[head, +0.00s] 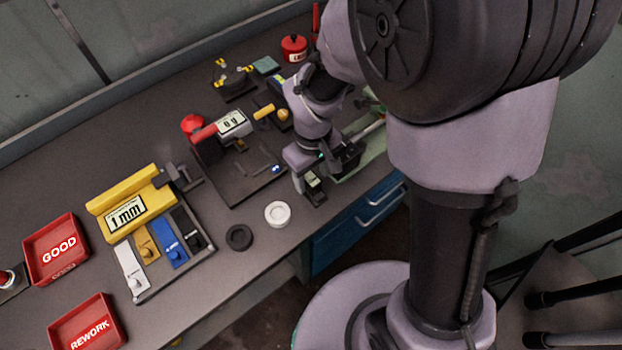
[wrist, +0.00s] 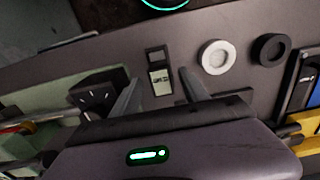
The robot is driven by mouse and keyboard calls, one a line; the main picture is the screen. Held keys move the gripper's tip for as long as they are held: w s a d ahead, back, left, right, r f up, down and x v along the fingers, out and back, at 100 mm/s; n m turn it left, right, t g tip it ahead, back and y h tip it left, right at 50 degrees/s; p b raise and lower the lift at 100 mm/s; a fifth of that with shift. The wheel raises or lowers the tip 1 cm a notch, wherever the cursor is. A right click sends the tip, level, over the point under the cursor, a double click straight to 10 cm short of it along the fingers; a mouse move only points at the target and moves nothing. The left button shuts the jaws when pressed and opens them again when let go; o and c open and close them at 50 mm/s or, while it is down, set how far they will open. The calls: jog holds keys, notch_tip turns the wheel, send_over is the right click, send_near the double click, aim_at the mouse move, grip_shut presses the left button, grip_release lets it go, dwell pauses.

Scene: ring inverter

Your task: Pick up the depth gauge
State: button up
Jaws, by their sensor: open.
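A small dark device with a pale display, which looks like the depth gauge (head: 313,181), lies near the bench's front edge in the head view. In the wrist view the gauge (wrist: 160,82) shows between and beyond my fingers. My gripper (wrist: 161,76) is open, with one finger to each side of the gauge in that view. No contact shows. In the head view my gripper (head: 325,163) is close to the gauge and partly hidden by my own wrist. I cannot tell the height gap between the fingertips and the gauge.
A white ring (head: 277,213) and a black ring (head: 239,237) lie left of the gauge. A dark mat with tools (head: 243,188) is behind them. A yellow 1 mm block (head: 125,204) and red GOOD (head: 33,262) and REWORK (head: 68,338) trays stand further left.

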aim_at(311, 179)
notch_tip(311, 179, down, 4)
jog(key=shift+a+f+b, duration=0.1)
jog(key=shift+f+b, duration=0.05)
jog(key=shift+b, duration=0.75)
jog(key=shift+c, duration=0.6)
grip_shut()
